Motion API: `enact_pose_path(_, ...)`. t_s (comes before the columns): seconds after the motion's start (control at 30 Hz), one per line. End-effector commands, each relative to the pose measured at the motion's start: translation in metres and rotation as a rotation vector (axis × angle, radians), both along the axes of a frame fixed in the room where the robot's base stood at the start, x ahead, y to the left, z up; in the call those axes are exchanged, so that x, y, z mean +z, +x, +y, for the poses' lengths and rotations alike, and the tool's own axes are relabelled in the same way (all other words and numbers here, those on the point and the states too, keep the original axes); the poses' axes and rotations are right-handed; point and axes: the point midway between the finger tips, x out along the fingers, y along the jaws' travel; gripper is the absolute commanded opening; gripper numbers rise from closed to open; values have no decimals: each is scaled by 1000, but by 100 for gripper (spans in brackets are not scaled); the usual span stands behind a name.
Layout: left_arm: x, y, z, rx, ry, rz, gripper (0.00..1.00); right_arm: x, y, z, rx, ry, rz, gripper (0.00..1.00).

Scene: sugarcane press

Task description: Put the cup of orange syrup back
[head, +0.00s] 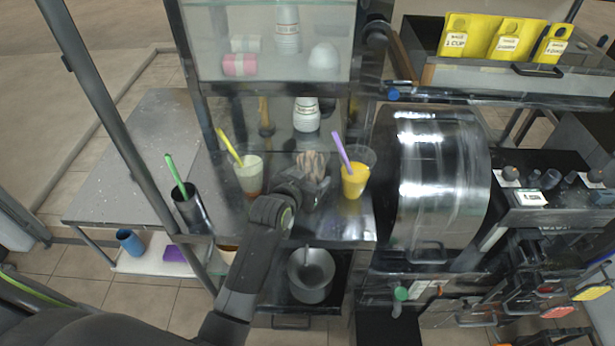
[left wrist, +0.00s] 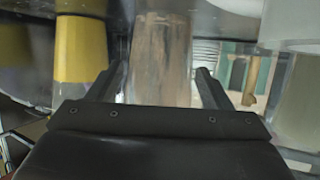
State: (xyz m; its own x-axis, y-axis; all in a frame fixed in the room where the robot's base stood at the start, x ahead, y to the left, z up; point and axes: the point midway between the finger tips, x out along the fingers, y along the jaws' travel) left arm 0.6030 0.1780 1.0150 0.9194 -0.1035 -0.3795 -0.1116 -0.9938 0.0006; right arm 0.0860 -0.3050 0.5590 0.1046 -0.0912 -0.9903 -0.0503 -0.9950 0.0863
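The cup of orange syrup (head: 354,182) stands on the metal counter, right of my left gripper, with a purple handle sticking up from it. In the left wrist view, a yellow-orange cup (left wrist: 81,50) is outside the fingers on the left. My left gripper (head: 308,187) is at a clear cup with brown streaks (head: 312,161). In the left wrist view, my left gripper (left wrist: 163,85) has its fingers apart, with a brownish translucent cup (left wrist: 160,55) between or just beyond them. Small gaps show beside it; contact is unclear. My right gripper is not in view.
A whitish cup (head: 249,176) with a yellow handle stands left of my gripper. A black holder (head: 190,209) with a green handle is farther left. A large shiny drum (head: 440,175) blocks the right side. A glass-fronted cabinet (head: 270,60) stands above the counter.

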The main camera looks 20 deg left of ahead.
Motion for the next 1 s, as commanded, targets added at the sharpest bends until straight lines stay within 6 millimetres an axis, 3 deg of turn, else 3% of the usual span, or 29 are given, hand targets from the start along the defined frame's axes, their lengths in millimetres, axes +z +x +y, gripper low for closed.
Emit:
enact_pose_path(0.07, 0, 0, 0, 0, 0, 0, 83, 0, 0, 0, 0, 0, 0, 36)
enact_pose_path(0.47, 5, -3, 1, 1, 0, -1, 83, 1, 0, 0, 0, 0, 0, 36)
enact_pose_path(1.0, 33, -73, 8, 1, -2, -2, 83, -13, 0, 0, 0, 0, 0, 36)
